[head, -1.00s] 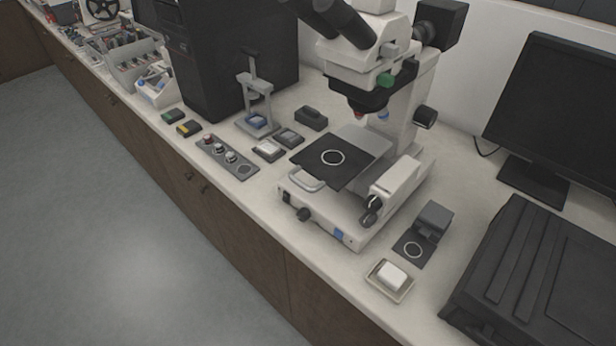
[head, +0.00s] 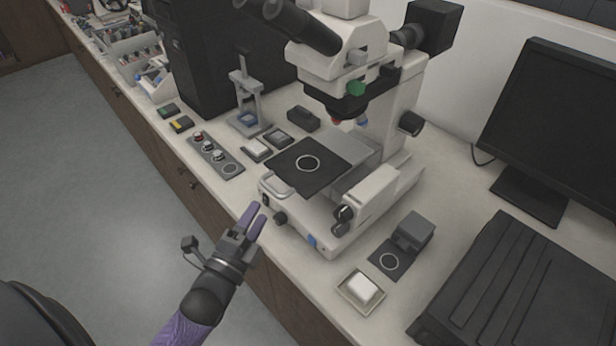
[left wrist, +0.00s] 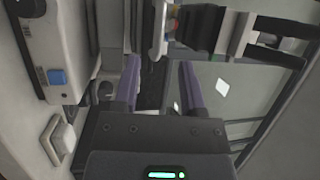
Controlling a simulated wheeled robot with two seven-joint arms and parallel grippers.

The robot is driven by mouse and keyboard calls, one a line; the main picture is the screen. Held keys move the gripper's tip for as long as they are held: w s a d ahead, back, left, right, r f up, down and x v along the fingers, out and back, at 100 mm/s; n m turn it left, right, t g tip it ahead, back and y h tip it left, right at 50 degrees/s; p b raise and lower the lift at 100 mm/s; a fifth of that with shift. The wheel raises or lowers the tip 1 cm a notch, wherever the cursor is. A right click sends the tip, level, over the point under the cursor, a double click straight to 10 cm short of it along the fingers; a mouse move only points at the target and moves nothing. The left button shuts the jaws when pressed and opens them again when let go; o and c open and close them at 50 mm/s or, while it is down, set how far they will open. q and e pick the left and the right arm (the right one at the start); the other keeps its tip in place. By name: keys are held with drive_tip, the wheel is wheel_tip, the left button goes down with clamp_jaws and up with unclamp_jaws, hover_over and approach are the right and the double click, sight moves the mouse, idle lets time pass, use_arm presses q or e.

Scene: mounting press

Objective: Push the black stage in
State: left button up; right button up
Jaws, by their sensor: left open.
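The black stage (head: 289,178) is a flat dark plate with a white ring on it, on the white microscope (head: 388,198). It sticks out toward the front left of the microscope body, with a pale curved handle (head: 277,186) at its front edge. My left gripper (head: 254,217) has purple fingers and is in front of the counter edge, below and apart from the handle. Its fingers are apart and empty; they also show in the left wrist view (left wrist: 160,82). My right gripper is not in view.
A grey mounting press (head: 245,102) and a strip with several round pieces (head: 214,154) stand left of the stage. A small block on a black plate (head: 390,262) and a white dish (head: 361,291) lie to the right. A monitor (head: 552,119) stands at the back right.

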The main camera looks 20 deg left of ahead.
use_arm(q)
approach(300, 170)
drive_tip(key=w+a+r, duration=0.1)
drive_tip(key=w+a, duration=0.2)
drive_tip(key=w, duration=0.2)
drive_tip(key=shift+r+b, duration=0.3)
drive_tip(key=shift+b, duration=0.05)
drive_tip(key=c, duration=0.7)
clamp_jaws()
